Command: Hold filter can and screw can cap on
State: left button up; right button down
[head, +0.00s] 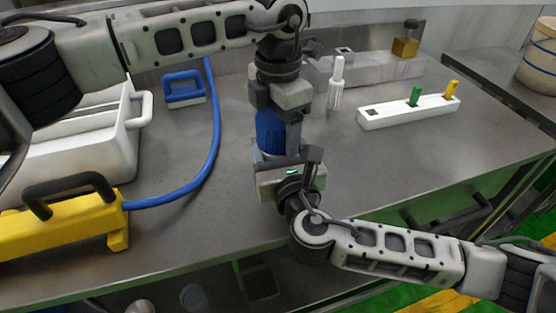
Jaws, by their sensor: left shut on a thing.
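A blue ribbed cylinder (270,132), part of the filter can and its cap, stands upright between my two grippers. I cannot tell where can and cap meet. My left gripper (279,108) comes down from above and is shut on the top of this blue part, hiding its upper end. My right gripper (287,160) is at its lower end, just below the left one. One dark right finger shows at the right side of the cylinder. The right gripper's hold is unclear, and the lower end is hidden behind it.
On the grey bench (400,165) are a yellow box (70,228) with a blue hose (211,150), a white tray (80,150), and a blue-handled block (184,90). A white bottle (336,88) and a white bar (408,110) with green and yellow pegs stand behind. Bench right of centre is clear.

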pick_arm(q)
jog(key=o, duration=1.1)
jog(key=shift+r, duration=0.1)
notch_tip(320, 180, up, 4)
jog(key=shift+r, duration=0.2)
jog(key=c, duration=0.3)
notch_tip(320, 180, up, 4)
jog(key=shift+f+n, duration=0.25)
jog(key=shift+n, duration=0.65)
jog(key=shift+f, duration=0.1)
jog(key=shift+f, duration=4)
